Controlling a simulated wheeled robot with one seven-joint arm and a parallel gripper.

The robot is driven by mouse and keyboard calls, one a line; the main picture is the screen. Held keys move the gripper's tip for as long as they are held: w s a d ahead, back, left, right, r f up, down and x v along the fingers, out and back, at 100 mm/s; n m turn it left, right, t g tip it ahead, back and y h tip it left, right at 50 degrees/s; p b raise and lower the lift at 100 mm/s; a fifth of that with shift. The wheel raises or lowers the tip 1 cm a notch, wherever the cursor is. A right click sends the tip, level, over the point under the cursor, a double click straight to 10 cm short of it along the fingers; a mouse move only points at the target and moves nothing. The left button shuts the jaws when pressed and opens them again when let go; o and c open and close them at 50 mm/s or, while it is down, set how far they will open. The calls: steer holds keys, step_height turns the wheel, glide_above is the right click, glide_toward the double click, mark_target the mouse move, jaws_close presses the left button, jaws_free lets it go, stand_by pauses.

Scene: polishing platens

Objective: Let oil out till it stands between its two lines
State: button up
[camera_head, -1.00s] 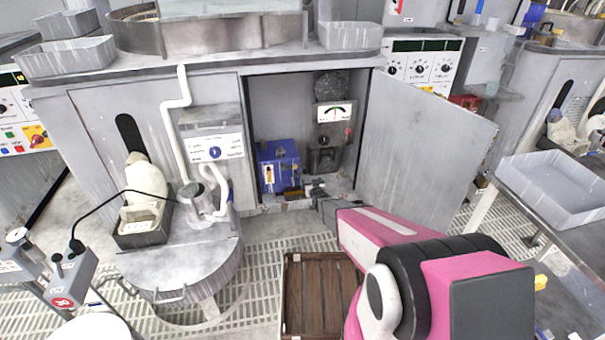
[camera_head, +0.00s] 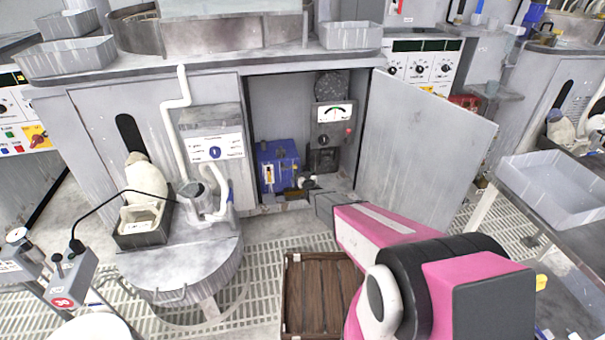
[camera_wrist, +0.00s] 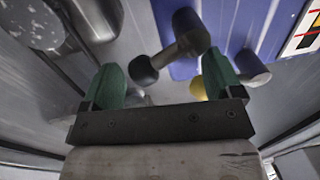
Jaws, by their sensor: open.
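A blue oil tank (camera_head: 279,163) stands inside the open cabinet; its blue side also shows in the wrist view (camera_wrist: 245,22). A small sight gauge (camera_head: 268,175) is on its front, too small to read the oil level against the lines. Part of a white, red and yellow plate shows at the wrist view's upper right edge (camera_wrist: 306,36). My gripper (camera_wrist: 163,80) is open, with its green fingers apart. A dark grey T-shaped handle (camera_wrist: 176,50) lies just beyond and between the fingers; I cannot tell whether they touch it.
The cabinet door (camera_head: 425,145) stands open to the right of my arm. A dial meter (camera_head: 334,113) is on the panel inside, right of the tank. A brown wooden crate (camera_head: 322,297) sits on the floor grating. A round grey drum (camera_head: 185,262) stands at left.

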steer(key=shift+w+a, duration=0.2)
steer(key=shift+w, duration=0.45)
steer(key=c, duration=1)
steer(key=shift+f, duration=0.1)
